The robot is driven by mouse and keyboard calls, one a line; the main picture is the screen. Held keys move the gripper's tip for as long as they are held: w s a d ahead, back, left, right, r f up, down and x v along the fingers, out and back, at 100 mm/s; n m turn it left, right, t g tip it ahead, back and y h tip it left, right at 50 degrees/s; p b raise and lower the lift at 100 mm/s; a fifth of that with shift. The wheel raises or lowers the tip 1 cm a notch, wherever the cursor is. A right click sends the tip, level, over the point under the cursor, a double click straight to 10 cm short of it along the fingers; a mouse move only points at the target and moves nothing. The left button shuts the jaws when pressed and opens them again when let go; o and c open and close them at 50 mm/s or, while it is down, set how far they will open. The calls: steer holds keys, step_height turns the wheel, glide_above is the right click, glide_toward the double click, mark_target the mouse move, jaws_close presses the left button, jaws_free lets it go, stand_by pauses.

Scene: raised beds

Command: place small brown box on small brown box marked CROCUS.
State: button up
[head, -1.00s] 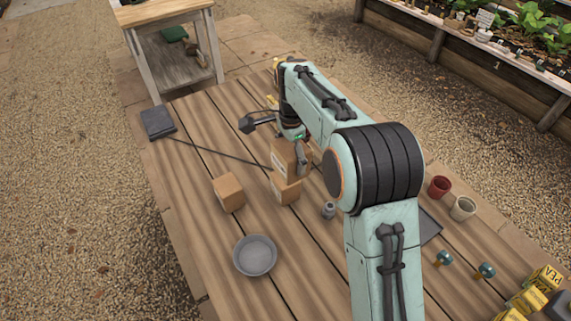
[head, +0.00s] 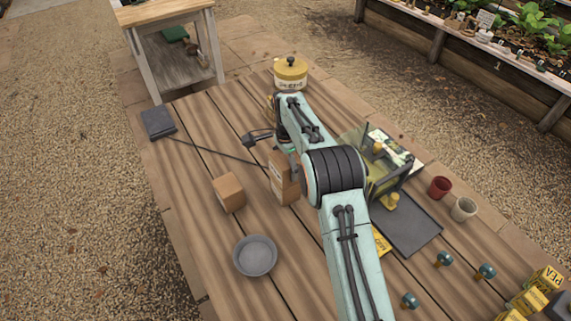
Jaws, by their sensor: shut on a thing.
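One small brown box (head: 279,163) is in my gripper (head: 291,162), which is shut on it, near the table's middle. It is right over a second small brown box (head: 287,191), lined up with it. I see no clear gap, but cannot tell whether the upper box rests its weight there. Pale markings show on the stack, too small to read, so I cannot confirm which box says CROCUS. A third small brown box (head: 229,193) stands apart to the left. My arm hides part of the gripper and the stack's right side.
A grey dish (head: 255,256) lies in front of the boxes. A yellow lidded tin (head: 290,73) stands at the back. A dark tray (head: 412,237), a red pot (head: 439,187) and a pale pot (head: 463,209) are at the right. The table's left front is clear.

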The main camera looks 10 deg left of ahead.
steer(key=o, duration=1.2)
steer(key=shift+f, duration=0.1)
